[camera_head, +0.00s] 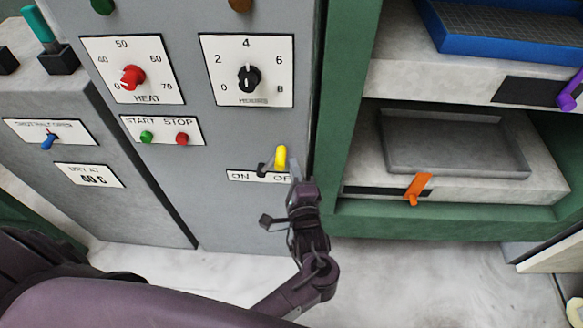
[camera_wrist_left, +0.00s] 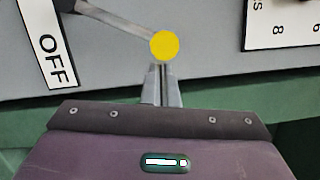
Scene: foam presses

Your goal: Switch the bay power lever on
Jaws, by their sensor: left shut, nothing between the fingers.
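The bay power lever has a yellow knob (camera_head: 281,158) and a dark pivot. It sits on the grey cabinet front above a white ON/OFF plate (camera_head: 236,175), and it leans right, toward OFF. In the left wrist view the yellow knob (camera_wrist_left: 164,46) is at the top of a grey shaft, with the OFF label (camera_wrist_left: 51,46) to its left. My left gripper (camera_head: 296,172) is shut and empty, just right of the knob. In the wrist view its closed fingertips (camera_wrist_left: 162,68) are right at the knob; I cannot tell whether they touch. My right gripper is not in view.
Above the lever are a red heat dial (camera_head: 132,77), a black dial (camera_head: 248,78), and green start (camera_head: 146,137) and red stop (camera_head: 182,139) buttons. A green frame (camera_head: 345,120) stands close right of my left gripper, with a grey tray (camera_head: 455,150) and an orange handle (camera_head: 417,188).

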